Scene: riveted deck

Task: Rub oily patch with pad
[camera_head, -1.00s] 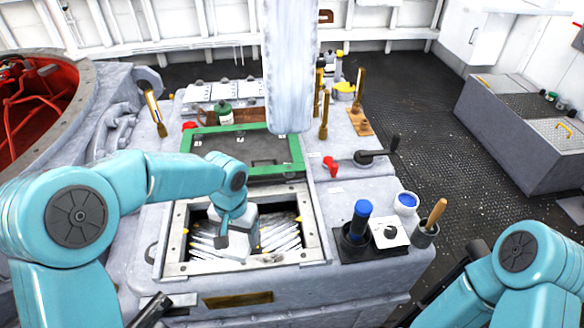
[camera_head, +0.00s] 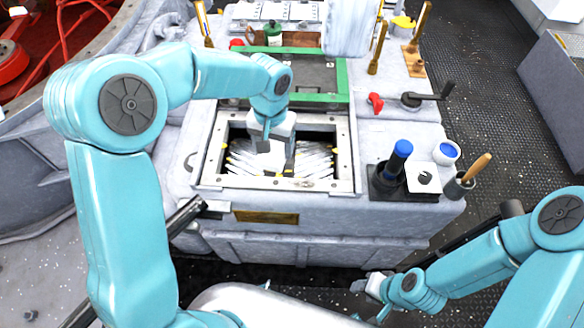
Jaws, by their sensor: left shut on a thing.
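My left gripper (camera_head: 272,143) reaches down into an open framed well (camera_head: 208,160) in the grey console. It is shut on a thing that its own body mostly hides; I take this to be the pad. White ribbed plates with yellow bits fan out on both sides of it inside the well. I cannot make out an oily patch; it may lie under the gripper. My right gripper (camera_head: 372,288) is low in front of the console, at the bottom of the view, and looks pale and small. I cannot tell whether its fingers are open or shut.
A green-framed dark panel (camera_head: 318,75) lies behind the well. To the right stand a blue-topped handle (camera_head: 401,150), a white card (camera_head: 423,178), a blue-filled cup (camera_head: 446,152) and a wooden-handled tool (camera_head: 475,169) in a holder. A red knob (camera_head: 375,102) and black crank (camera_head: 428,98) are further back.

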